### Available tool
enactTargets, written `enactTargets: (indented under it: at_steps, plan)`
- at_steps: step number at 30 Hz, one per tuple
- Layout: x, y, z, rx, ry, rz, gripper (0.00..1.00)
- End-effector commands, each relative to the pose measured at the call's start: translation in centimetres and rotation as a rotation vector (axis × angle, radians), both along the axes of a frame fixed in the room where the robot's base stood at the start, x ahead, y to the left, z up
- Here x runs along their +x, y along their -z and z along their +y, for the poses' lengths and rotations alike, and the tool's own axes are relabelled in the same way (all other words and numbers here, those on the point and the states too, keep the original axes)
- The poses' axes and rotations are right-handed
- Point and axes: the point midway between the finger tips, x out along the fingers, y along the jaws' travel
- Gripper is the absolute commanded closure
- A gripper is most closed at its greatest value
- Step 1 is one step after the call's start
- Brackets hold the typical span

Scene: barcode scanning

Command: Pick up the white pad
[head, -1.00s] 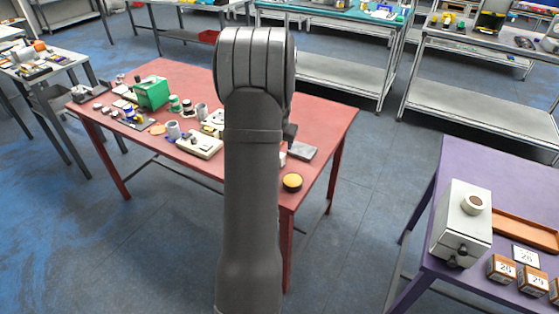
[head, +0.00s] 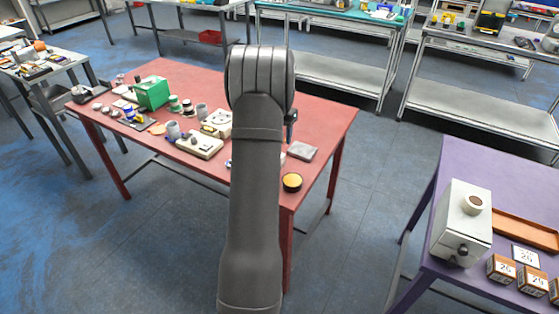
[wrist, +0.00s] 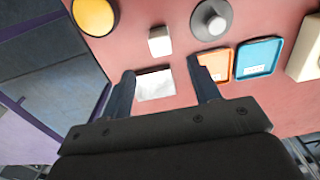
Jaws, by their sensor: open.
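The white pad (wrist: 155,85) lies flat on the red table in the wrist view, looking pale and roughly rectangular. In the head view the pad (head: 303,151) looks greyer and lies near the table's right edge. My gripper (wrist: 160,71) is open, with one finger on each side of the pad in the wrist picture. I cannot tell how far above the pad the fingertips are. In the head view my arm hides most of the gripper; only a dark part (head: 291,120) shows beyond the pad.
A yellow-topped round object (wrist: 95,15), a small white block (wrist: 160,41) and a grey round piece (wrist: 211,19) lie near the pad. An orange tray (wrist: 216,64) and a blue tray (wrist: 258,58) are to the right. The table edge is at left.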

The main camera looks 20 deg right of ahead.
Motion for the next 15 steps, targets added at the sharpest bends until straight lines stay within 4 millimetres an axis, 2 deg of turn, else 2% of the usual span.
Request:
enactTargets:
  at_steps: [3,6,15]
  plan:
    - [-0.1,2.6,0.0,0.001,0.000,0.004,0.44]
    - [0.0,3.9,0.0,0.000,0.000,0.001,0.44]
    - [0.0,5.8,-0.1,0.000,0.000,0.001,0.44]
